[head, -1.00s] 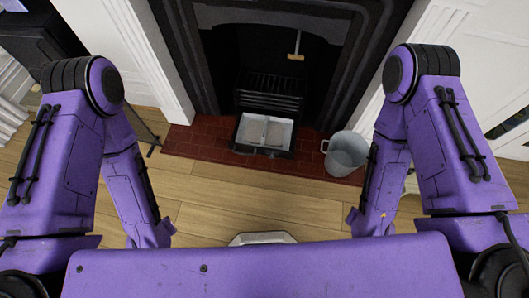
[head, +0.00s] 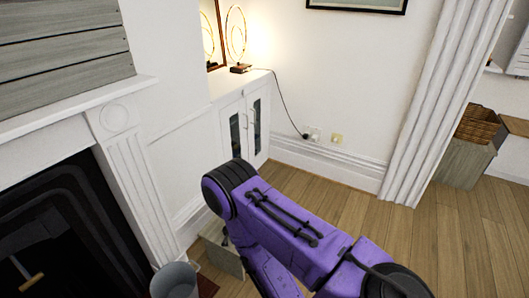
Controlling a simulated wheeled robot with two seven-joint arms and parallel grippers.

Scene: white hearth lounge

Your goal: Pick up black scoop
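I see no black scoop in the head view. The dark fireplace (head: 75,225) is at the left, with a wooden-handled tool (head: 28,281) hanging in its opening at the lower left. The top of a grey metal bucket (head: 174,281) shows at the bottom edge. One purple arm of mine, apparently the right, crosses the lower middle; its gripper is out of the frame. My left arm and gripper are not in view.
A grey wooden box (head: 221,252) stands partly hidden behind my arm. A white cabinet (head: 232,124) with a lit lamp (head: 237,40) stands at the back. A wicker basket (head: 481,124) sits on a wooden unit (head: 462,163) at right. The wooden floor (head: 425,235) at right is clear.

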